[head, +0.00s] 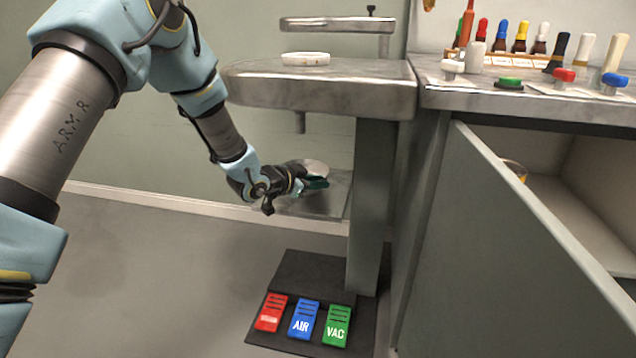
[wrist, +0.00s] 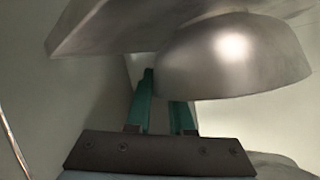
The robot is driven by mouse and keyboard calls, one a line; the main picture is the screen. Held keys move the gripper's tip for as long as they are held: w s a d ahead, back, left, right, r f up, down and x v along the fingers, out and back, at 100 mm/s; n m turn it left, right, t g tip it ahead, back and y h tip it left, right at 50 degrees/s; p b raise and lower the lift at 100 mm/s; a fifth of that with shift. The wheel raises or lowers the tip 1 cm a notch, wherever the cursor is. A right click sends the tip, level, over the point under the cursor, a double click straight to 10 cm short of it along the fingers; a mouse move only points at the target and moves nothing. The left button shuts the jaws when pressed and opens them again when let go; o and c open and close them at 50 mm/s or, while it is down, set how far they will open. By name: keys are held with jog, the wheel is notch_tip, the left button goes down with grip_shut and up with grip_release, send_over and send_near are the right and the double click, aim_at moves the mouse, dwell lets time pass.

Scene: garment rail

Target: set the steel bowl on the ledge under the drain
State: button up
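The steel bowl (wrist: 235,60) fills the upper right of the wrist view. In the head view the bowl (head: 316,167) shows as a pale round shape just behind my gripper (head: 316,183). The metal ledge (head: 325,204) is low beneath the drain (head: 300,122); it also shows in the wrist view (wrist: 105,28), close to the bowl's base. Contact between them is unclear. In the wrist view my gripper's teal fingers (wrist: 160,110) stand on either side of the bowl's edge, with a gap near their bases. The bowl hides one fingertip, so its grip is unclear.
An open cabinet door (head: 520,240) is farther right. Red, blue and green pedals (head: 304,320) lie on the floor. The floor at left is clear.

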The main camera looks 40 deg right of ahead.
jog(key=o, duration=0.3)
jog(key=shift+o, duration=0.2)
jog(key=p+v, duration=0.1)
jog(key=v, duration=1.1)
jog(key=shift+p, duration=0.35)
jog(key=shift+w, duration=0.1)
